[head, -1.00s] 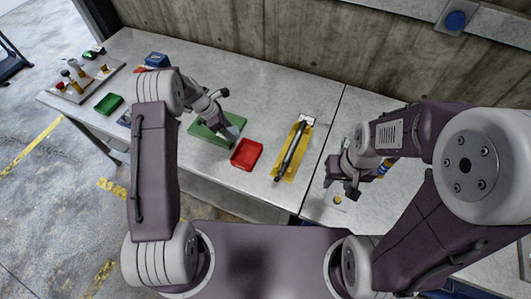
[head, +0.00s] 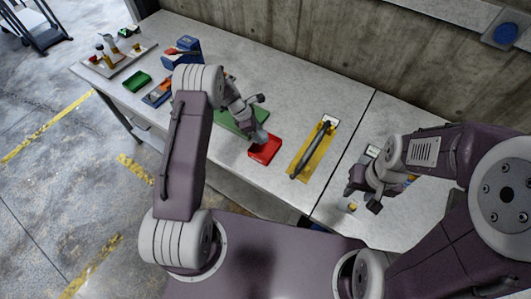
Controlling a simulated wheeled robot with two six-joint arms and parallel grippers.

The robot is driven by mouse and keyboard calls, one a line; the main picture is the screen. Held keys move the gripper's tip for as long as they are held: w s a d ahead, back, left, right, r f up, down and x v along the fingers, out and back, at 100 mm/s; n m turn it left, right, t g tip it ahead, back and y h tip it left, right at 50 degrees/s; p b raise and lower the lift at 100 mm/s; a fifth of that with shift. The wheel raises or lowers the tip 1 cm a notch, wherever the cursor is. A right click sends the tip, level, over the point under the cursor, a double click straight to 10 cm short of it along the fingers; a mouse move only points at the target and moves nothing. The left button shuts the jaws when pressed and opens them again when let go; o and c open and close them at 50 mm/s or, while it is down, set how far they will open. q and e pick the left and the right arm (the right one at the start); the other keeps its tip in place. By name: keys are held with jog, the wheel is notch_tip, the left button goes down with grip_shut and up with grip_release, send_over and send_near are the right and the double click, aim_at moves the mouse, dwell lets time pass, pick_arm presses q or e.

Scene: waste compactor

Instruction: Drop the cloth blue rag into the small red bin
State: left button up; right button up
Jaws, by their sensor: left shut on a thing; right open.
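The small red bin (head: 266,151) sits near the front edge of the table, in the middle of the head view. My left gripper (head: 254,122) is shut on the blue rag (head: 261,136), a small grey-blue piece hanging below the fingers. The rag overlaps the bin's back left corner in the picture; I cannot tell its height above the bin. My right gripper (head: 363,199) is open and empty, low over the right-hand table.
A green mat (head: 229,121) lies left of the red bin. A yellow tray (head: 308,161) with a long dark tool lies to its right. A green bin (head: 137,81) and a blue box (head: 187,44) stand further left. A concrete wall rises behind.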

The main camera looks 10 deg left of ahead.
pick_arm(q)
jog(key=shift+a, duration=0.15)
jog(key=o, duration=1.4)
jog(key=shift+r, duration=0.1)
jog(key=shift+d, duration=0.35)
jog(key=shift+a, duration=0.2)
jog(key=b+v, duration=0.2)
jog(key=v, duration=0.7)
jog(key=shift+d, duration=0.2)
